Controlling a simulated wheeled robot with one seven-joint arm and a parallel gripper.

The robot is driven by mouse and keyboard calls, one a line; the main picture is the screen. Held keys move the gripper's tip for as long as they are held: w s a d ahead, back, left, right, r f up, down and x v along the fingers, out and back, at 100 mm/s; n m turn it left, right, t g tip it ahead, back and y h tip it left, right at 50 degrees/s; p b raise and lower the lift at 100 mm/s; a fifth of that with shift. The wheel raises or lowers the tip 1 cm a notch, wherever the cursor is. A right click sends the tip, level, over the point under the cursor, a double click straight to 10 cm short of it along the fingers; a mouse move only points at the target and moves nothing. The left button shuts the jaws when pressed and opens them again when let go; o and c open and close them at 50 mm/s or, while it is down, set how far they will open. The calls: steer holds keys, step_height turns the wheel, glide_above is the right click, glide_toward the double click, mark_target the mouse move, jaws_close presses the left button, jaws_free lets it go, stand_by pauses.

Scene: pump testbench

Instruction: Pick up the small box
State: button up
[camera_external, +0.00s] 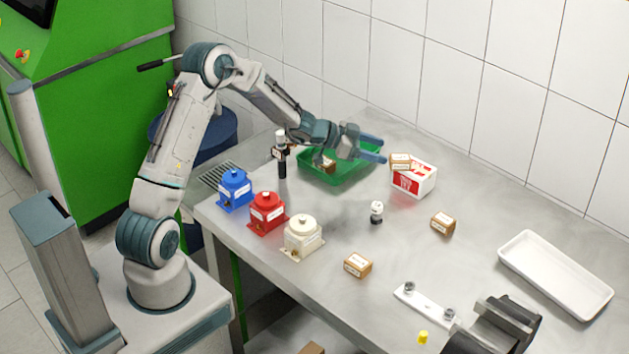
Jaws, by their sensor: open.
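Several small brown boxes with white tops are in view, and I cannot tell which one the task means. One small box (401,161) is at the upper left edge of a red and white carton (415,180); whether it rests on the carton or behind it is unclear. Another small box (443,222) lies right of the table's middle, and one small box (358,264) lies near the front edge. One more small box (329,166) is in the green tray (340,179), partly hidden by my arm. My gripper (383,149) is open, above the tray's right side, its fingers pointing right towards the box at the carton.
Blue (235,188), red (267,212) and cream (303,236) pump housings line the table's left edge. A black and white upright part (281,155) stands left of the tray. A small fitting (376,211) stands mid-table. A white tray (555,274) lies at right.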

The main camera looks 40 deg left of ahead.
mark_target(395, 157)
steer(key=shift+f+p+x, duration=0.1)
steer(key=shift+p+x, duration=0.4)
steer(key=shift+x, duration=1.4)
steer(key=shift+f+p+x, duration=0.15)
steer(key=shift+p+x, duration=0.35)
steer(key=shift+x, duration=1.45)
steer(key=shift+s, duration=0.15)
steer(key=c, duration=1.1)
steer(key=shift+c, duration=0.2)
steer(key=shift+r, duration=0.1)
